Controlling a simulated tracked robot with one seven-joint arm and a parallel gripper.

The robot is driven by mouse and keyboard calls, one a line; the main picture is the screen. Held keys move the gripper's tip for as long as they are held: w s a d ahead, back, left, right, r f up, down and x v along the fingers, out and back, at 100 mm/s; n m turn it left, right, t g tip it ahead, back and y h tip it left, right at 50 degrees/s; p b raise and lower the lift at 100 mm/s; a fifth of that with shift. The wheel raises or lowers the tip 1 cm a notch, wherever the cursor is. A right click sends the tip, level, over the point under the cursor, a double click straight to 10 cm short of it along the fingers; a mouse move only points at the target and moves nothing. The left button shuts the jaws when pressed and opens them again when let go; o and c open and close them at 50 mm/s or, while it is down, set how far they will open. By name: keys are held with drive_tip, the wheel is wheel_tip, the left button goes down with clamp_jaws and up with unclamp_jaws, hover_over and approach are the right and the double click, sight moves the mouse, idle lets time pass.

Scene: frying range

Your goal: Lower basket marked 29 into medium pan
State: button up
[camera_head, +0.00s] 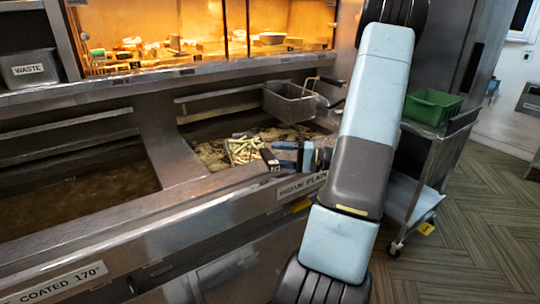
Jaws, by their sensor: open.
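A wire basket (239,152) filled with pale chips sits low in the oil of the right-hand pan (205,154), whose front label reads "MEDIUM PLAIN". Its dark handle end (269,157) points toward the front rim and carries a small pale mark, too small to read surely as 29. My gripper (280,155) has blue fingers and is open, just right of the handle end. I cannot tell whether a finger touches the handle. Part of the basket's right side is hard to make out against the oil.
Another metal basket (290,102) hangs at the back of the same pan. A second pan (75,195) of brown oil lies left. A trolley with a green tub (432,107) stands right.

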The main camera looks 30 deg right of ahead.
drive_tip(key=v, duration=0.9)
drive_tip(key=shift+d, duration=0.15)
drive_tip(key=shift+s+f, duration=0.1)
drive_tip(key=shift+s, duration=0.05)
